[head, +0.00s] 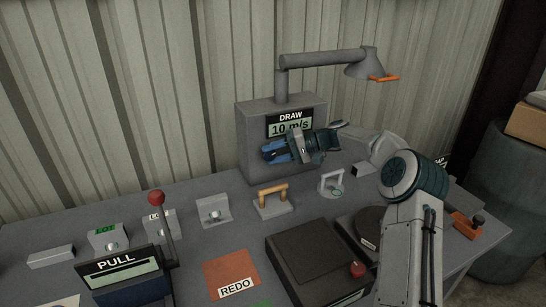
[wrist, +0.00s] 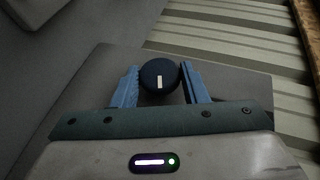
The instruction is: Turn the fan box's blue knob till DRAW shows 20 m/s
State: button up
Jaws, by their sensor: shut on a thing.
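The grey fan box (head: 255,135) stands at the back of the bench, with a lamp-like hood on a bent pipe above it. Its DRAW display (head: 290,127) reads 10 m/s, its lower edge partly covered by my gripper. My gripper (head: 268,152) is at the box's front face, below the display. In the wrist view, the dark blue knob (wrist: 159,75) sits between the two blue fingers of my gripper (wrist: 159,86), which are shut on it. A pale pointer mark shows on the knob. In the head view the knob is hidden behind the fingers.
Several fixtures stand in front: a wooden handle (head: 272,194), a red-topped lever (head: 157,198), a PULL display (head: 118,265) and a dark box with a red knob (head: 315,260). An orange REDO mat (head: 228,270) lies at the front. A bin (head: 505,200) stands at right.

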jog(key=shift+f+m+y+b, duration=0.15)
jog(key=shift+m+y+b, duration=0.2)
jog(key=shift+y+b, duration=0.45)
jog(key=shift+f+m+y+b, duration=0.15)
jog(key=shift+m+y+b, duration=0.25)
jog(key=shift+y, duration=0.8)
jog(key=o, duration=0.9)
jog(key=shift+o, duration=0.2)
jog(key=shift+r, duration=0.15)
